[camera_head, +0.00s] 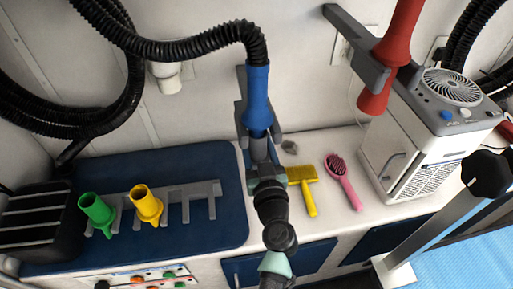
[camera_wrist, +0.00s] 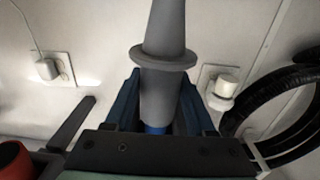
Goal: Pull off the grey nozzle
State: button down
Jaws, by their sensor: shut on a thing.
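The grey nozzle (camera_wrist: 165,45) is a tapered cone with a wide flange, seen large in the wrist view. In the head view it shows as a grey part (camera_head: 259,150) below the blue dryer handpiece (camera_head: 257,100), which sits in a grey wall holder (camera_head: 241,115). In the wrist view a bit of blue (camera_wrist: 155,130) shows at the nozzle's wide end, so the two appear joined. My gripper (camera_wrist: 161,100) is shut on the nozzle, with one dark blue finger on each side just behind the flange. It also shows in the head view (camera_head: 264,168), hiding part of the nozzle.
A green nozzle (camera_head: 97,213) and a yellow nozzle (camera_head: 147,204) stand at a grey slotted rack (camera_head: 200,188) on the blue mat (camera_head: 215,235). A yellow brush (camera_head: 304,180) and pink brush (camera_head: 344,180) lie right of my gripper. A red dryer (camera_head: 395,50) hangs right.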

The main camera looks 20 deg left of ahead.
jog(key=shift+f+b, duration=2.6)
jog(key=shift+b, duration=0.55)
jog(key=b+v, duration=0.1)
jog(key=v, duration=0.8)
jog(key=shift+b, duration=0.35)
